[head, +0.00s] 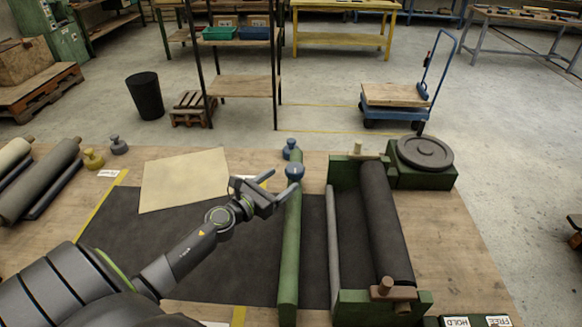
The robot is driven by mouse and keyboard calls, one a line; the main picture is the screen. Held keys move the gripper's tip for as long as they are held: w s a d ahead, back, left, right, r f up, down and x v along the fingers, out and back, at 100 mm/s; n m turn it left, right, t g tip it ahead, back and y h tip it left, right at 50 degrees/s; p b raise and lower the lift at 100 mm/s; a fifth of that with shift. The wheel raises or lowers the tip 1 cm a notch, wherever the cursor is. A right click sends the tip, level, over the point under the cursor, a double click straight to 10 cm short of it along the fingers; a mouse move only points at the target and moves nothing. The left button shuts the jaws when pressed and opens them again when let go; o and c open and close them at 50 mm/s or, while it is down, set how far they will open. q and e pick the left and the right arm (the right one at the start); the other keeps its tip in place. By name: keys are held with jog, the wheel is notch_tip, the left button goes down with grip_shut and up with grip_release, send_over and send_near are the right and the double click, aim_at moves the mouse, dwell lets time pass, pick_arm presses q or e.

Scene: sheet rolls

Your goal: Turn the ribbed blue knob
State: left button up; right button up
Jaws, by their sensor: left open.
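A round blue knob (294,171) stands on the long green bar (289,235) near its far end; I cannot make out its ribs at this size. My left gripper (284,181) is open, with its two fingertips just left of and in front of the knob. I cannot tell whether a finger touches it. The gripper looks empty.
A small blue weight-like piece (290,150) stands just behind the knob. A green frame with a dark roller (385,222) is to the right, with a round dark disc (425,152) behind it.

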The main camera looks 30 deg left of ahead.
aim_at(289, 175)
pick_arm(q)
jog(key=shift+w+d, duration=0.2)
jog(key=shift+w, duration=1.1)
jog(key=shift+w+d, duration=0.15)
jog(key=shift+w, duration=1.15)
jog(key=shift+c, duration=0.3)
